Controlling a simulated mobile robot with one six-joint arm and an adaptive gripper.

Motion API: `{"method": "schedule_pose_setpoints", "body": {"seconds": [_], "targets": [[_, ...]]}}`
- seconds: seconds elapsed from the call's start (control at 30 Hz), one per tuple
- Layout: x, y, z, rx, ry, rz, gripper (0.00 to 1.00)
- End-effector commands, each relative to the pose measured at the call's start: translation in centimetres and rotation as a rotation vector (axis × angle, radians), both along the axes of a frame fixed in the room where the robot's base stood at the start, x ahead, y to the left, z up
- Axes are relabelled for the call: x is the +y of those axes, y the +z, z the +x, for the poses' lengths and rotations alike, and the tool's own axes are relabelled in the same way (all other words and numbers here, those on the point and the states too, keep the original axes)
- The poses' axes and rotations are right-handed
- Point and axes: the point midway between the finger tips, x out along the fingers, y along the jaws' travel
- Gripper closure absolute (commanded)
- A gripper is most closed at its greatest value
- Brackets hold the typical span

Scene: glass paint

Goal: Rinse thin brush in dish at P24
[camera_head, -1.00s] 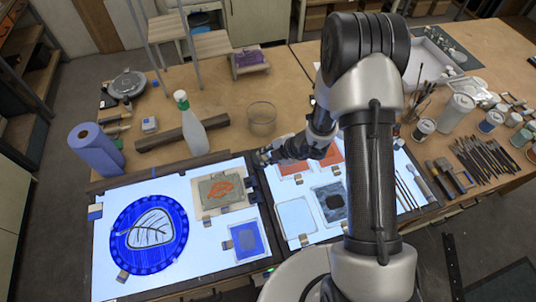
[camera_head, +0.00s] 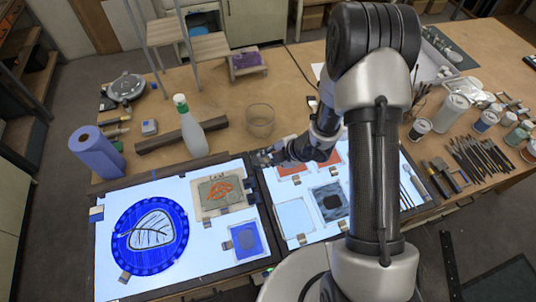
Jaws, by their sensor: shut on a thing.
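A clear glass dish (camera_head: 260,121) stands on the wooden table behind the gap between the two light panels. My gripper (camera_head: 262,157) is just in front of the dish, low over the inner edges of the panels, and points left. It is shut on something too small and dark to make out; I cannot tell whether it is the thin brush. The dish's contents and the label P24 cannot be made out.
A blue paper roll (camera_head: 97,152) stands further left. Painted glass pieces lie on the left light panel (camera_head: 110,270). Jars and many brushes (camera_head: 478,157) are at right.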

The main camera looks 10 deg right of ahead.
Motion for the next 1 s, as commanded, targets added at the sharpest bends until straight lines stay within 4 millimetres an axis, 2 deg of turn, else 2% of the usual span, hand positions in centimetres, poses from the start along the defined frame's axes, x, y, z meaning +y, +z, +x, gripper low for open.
{"method": "schedule_pose_setpoints", "body": {"seconds": [0.27, 0.7, 1.0], "targets": [[-0.1, 1.0, -0.4, 0.000, -0.001, 0.001, 1.00], [-0.1, 5.1, -0.4, 0.000, -0.001, -0.001, 1.00], [-0.1, 5.0, -0.4, 0.000, -0.001, 0.000, 1.00]]}}
